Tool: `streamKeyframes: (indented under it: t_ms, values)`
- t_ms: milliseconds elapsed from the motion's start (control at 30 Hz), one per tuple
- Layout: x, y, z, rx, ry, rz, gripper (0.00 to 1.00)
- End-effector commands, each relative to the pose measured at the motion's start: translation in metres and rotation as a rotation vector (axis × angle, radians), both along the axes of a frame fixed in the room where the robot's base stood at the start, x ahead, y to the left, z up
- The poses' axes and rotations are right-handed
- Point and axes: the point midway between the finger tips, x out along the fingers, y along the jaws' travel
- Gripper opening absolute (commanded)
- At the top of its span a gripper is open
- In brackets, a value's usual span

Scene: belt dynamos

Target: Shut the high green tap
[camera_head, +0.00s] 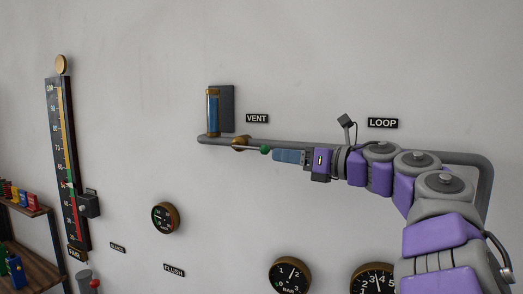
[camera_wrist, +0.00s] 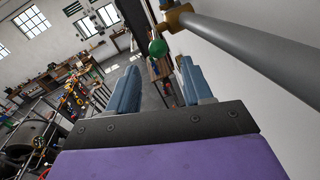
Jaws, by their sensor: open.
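The high green tap has a brass body (camera_head: 240,142) on the grey wall pipe and a thin lever that ends in a green knob (camera_head: 265,150). The lever points right, nearly along the pipe. My gripper (camera_head: 277,155) is just right of the knob, with its blue fingers towards it. In the wrist view my gripper (camera_wrist: 158,82) is open and empty, and the green knob (camera_wrist: 158,48) is ahead of the gap between the fingers. I cannot tell whether the knob is between the fingertips. The brass body (camera_wrist: 178,17) shows at the top.
The grey pipe (camera_wrist: 255,45) runs close along the right of my gripper, against the wall. A blue sight glass (camera_head: 213,112) stands above the pipe, left of the VENT label (camera_head: 257,118). Gauges (camera_head: 165,217) are lower on the wall. A tall scale (camera_head: 62,150) stands left.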

Motion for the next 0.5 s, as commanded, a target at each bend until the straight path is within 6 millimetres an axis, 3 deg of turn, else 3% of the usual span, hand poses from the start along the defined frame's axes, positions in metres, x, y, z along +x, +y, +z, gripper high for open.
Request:
streamKeyframes:
  t_ms: [500]
  values:
    - [0.039, 0.062, 0.003, 0.004, -0.003, 0.004, 0.50]
